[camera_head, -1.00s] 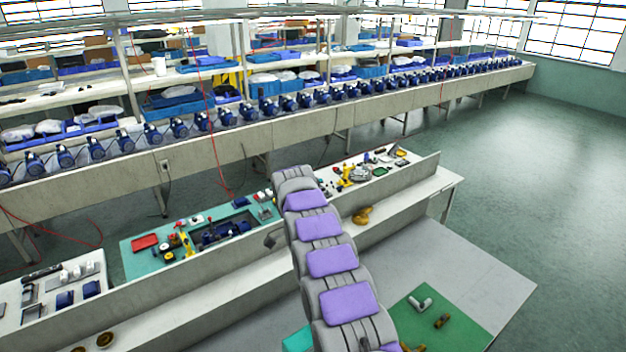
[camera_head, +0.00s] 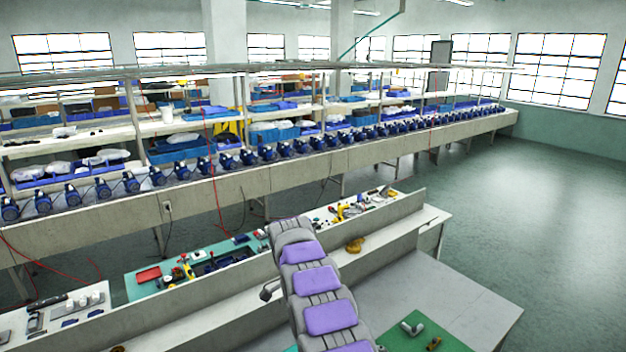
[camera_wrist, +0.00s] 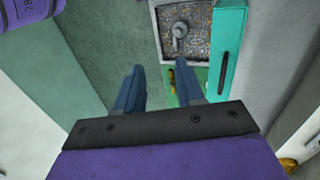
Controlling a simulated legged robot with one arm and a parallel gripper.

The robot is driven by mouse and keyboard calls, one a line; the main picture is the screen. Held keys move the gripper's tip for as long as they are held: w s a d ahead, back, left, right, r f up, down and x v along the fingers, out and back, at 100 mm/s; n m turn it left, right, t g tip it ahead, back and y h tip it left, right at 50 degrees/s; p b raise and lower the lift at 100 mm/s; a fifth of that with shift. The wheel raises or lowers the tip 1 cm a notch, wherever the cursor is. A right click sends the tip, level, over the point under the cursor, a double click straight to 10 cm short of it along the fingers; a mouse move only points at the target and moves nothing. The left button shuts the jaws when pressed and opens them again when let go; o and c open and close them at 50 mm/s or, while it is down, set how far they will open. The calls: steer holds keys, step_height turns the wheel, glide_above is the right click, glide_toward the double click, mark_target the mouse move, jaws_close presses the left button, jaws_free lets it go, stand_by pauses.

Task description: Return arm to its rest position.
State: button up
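My arm, grey with purple pads, rises from the bottom of the head view over the near workbench (camera_head: 470,300). My gripper is hidden in the head view. In the wrist view my gripper (camera_wrist: 158,85) shows two blue fingers standing apart with nothing between them. Beyond the fingertips are a tray with a speckled inside (camera_wrist: 195,50) and a grey fitting (camera_wrist: 179,38) in it. A teal block with a dark handle (camera_wrist: 226,55) lies to the right of the tray.
A green mat (camera_head: 440,335) with a grey elbow fitting (camera_head: 412,328) lies on the near bench. A raised shelf with tools and a red tray (camera_head: 148,275) runs behind my arm. A long line of blue pumps (camera_head: 265,152) stands farther back. Open floor (camera_head: 540,200) is at the right.

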steer(key=s+d+n+y+b, duration=0.1)
steer(key=s+d+n+b, duration=0.2)
steer(key=s+d+b, duration=0.5)
steer(key=s+d+n+b, duration=0.35)
steer(key=s+b, duration=0.35)
steer(key=s, duration=0.3)
steer(key=s+d+f+n+b, duration=0.1)
steer(key=s+f+b, duration=0.3)
steer(key=s, duration=0.4)
steer(key=s+d+f+n+t+y+b, duration=0.1)
steer(key=s+d+f+b, duration=0.1)
steer(key=s+f, duration=0.4)
steer(key=s+d+f+n+b, duration=0.1)
steer(key=s+f+b, duration=0.4)
steer(key=s, duration=0.7)
steer(key=shift+d+n+t+b, duration=0.15)
steer(key=shift+n+t+b, duration=0.15)
steer(key=shift+n, duration=0.25)
